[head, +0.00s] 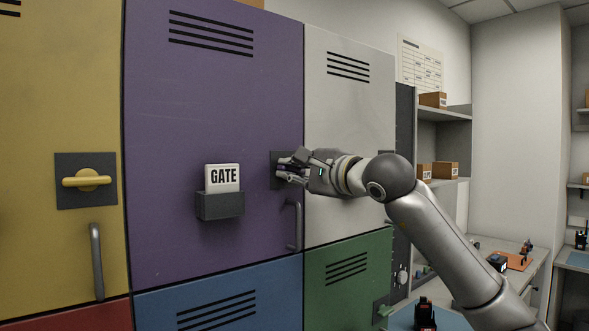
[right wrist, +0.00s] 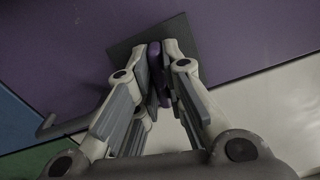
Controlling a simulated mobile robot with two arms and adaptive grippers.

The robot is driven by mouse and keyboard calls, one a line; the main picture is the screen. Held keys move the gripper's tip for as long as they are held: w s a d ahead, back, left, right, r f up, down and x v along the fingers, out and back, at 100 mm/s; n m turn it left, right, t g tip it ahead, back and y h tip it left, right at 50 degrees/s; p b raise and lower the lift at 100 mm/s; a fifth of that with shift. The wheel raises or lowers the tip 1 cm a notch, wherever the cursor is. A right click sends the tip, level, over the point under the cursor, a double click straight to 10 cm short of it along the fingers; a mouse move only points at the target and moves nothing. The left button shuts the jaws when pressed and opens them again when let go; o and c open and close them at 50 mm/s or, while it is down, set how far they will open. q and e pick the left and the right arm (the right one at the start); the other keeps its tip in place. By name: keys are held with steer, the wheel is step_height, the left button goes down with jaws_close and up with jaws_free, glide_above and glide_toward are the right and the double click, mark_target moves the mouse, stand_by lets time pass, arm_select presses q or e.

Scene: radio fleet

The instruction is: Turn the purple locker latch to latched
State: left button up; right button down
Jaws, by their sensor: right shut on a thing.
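The purple locker (head: 220,110) stands in the middle of the head view with its door flush. Its latch sits on a dark square plate at the door's right side, mostly hidden by my right gripper (head: 286,170) in the head view. In the right wrist view the purple latch handle (right wrist: 154,62) shows between the two fingers of my right gripper (right wrist: 160,75), in front of the dark plate (right wrist: 185,38). The right gripper is shut on the handle. I cannot tell the handle's exact angle. My left gripper is not in view.
A GATE card (head: 223,177) sits in a holder on the purple door. A grey door handle (head: 293,225) hangs below the latch. Yellow (head: 60,110), white (head: 345,110), blue (head: 220,295) and green (head: 345,275) lockers adjoin. Benches and shelves with boxes stand at right.

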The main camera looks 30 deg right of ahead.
steer(key=shift+n, duration=1.2)
steer(key=shift+f, duration=0.1)
steer(key=c, duration=1.5)
jaws_free()
steer(key=shift+a, duration=0.1)
steer(key=shift+s, duration=0.1)
steer(key=shift+s, duration=0.2)
steer(key=shift+s+d, duration=0.15)
steer(key=shift+s, duration=1.75)
steer(key=shift+s+d, duration=0.2)
steer(key=shift+s, duration=1.7)
steer(key=shift+s+d, duration=0.15)
steer(key=shift+s, duration=1.75)
